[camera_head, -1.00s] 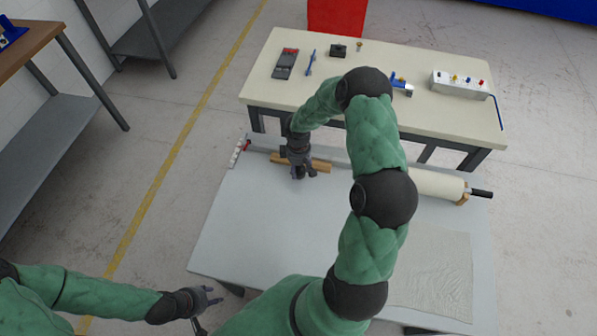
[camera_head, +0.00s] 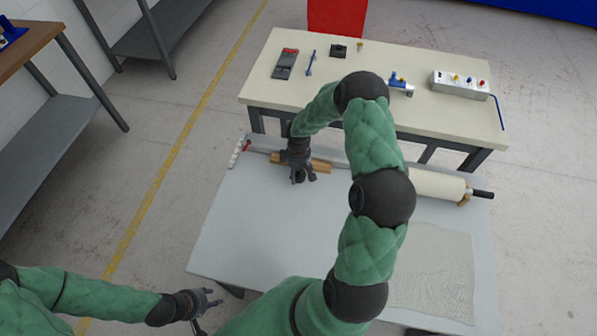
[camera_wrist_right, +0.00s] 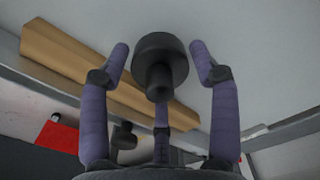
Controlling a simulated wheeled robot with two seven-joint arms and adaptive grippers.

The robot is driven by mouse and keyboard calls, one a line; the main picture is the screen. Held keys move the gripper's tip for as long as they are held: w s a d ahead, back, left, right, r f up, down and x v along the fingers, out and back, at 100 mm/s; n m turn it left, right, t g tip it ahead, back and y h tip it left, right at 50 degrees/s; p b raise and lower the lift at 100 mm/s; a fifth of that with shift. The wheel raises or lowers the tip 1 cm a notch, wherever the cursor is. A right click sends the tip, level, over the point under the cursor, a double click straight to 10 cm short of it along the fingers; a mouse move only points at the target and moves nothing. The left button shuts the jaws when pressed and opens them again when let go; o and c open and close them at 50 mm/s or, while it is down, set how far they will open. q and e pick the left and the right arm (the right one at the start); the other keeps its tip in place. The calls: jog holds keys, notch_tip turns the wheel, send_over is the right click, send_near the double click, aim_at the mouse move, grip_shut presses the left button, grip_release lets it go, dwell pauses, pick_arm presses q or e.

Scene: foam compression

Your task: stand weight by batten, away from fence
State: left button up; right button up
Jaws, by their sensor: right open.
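The weight (camera_wrist_right: 160,50), a dark round body with a narrower knob, shows between the fingers of my right gripper (camera_wrist_right: 160,62) in the right wrist view. Those fingers are open, one on each side of it, with visible gaps. The wooden batten (camera_wrist_right: 75,55) runs diagonally past the weight; whether they touch I cannot tell. In the head view the batten (camera_head: 320,166) lies near the table's back edge, partly behind my right gripper (camera_head: 302,177), which hides the weight. The fence appears to be the grey rail (camera_head: 262,149) behind the batten. My left gripper (camera_head: 212,298) is open and empty at lower left.
A cream roll (camera_head: 437,185) with a dark handle lies at the table's back right. A thin textured sheet (camera_head: 432,270) lies at front right. The grey table (camera_head: 240,235) is bare at left. A bench (camera_head: 420,112) with tools stands behind.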

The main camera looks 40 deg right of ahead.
notch_tip(320, 180, up, 12)
jog(key=p, duration=0.2)
jog(key=shift+p, duration=0.35)
dwell(0.4)
